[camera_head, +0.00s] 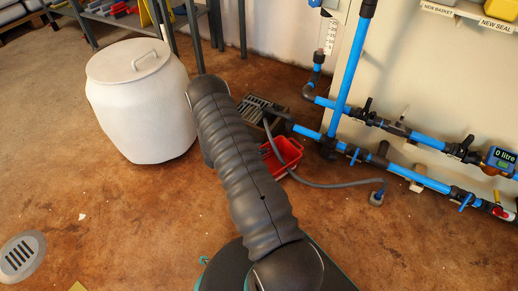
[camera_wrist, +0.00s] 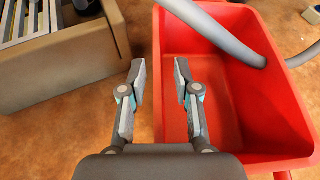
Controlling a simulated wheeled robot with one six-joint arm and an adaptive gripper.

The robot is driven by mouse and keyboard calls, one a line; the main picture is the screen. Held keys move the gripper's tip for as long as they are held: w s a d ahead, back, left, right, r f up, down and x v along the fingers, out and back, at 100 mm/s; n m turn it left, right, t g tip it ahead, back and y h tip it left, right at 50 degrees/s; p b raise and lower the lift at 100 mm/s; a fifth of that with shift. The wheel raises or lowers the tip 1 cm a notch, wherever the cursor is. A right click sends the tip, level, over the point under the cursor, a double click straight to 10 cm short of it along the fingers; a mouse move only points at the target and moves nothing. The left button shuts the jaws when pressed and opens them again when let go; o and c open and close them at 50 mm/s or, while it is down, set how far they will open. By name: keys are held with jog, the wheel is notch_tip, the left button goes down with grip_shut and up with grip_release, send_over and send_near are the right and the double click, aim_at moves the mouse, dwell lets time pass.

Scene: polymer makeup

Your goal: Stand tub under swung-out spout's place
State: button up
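The red tub (camera_head: 283,158) stands on the brown floor below the blue pipes, partly hidden by my arm in the head view. In the wrist view the tub (camera_wrist: 265,110) is seen from above and looks empty. My gripper (camera_wrist: 160,68) is open, its two fingers on either side of the tub's left wall in the picture. I cannot tell whether they touch it. A dark spout (camera_head: 277,114) on the lower pipe shows beside the floor grate. In the head view my gripper is hidden behind my arm.
A grey hose (camera_head: 330,185) crosses over the tub; it also shows in the wrist view (camera_wrist: 222,32). A beige box with a slatted grate (camera_wrist: 70,75) lies left of the tub. A white lidded barrel (camera_head: 143,105) stands at left. Floor at lower left is open around a round drain (camera_head: 22,256).

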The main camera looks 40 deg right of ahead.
jog(key=shift+r, duration=0.1)
jog(key=shift+a+r, duration=0.15)
jog(key=shift+a, duration=0.05)
jog(key=p+v, duration=0.1)
jog(key=v, duration=1)
jog(key=s+a+r+m+y, duration=0.2)
jog(key=r+m, duration=0.1)
jog(key=r, duration=0.6)
jog(key=s+a+r+m+g+y, duration=0.1)
jog(key=s+a+r+m, duration=0.15)
jog(key=r, duration=0.55)
jog(key=s+a+r+m+y, duration=0.15)
jog(key=r+m, duration=0.25)
jog(key=r, duration=0.5)
jog(key=s+a+r+m+t+y, duration=0.3)
jog(key=s+a+r, duration=0.4)
jog(key=s, duration=0.3)
jog(key=s+a+r+m+t+y, duration=0.4)
jog(key=s+a+r+m+y, duration=0.2)
jog(key=s+r, duration=0.4)
jog(key=shift+a+r, duration=0.2)
jog(key=shift+a, duration=0.6)
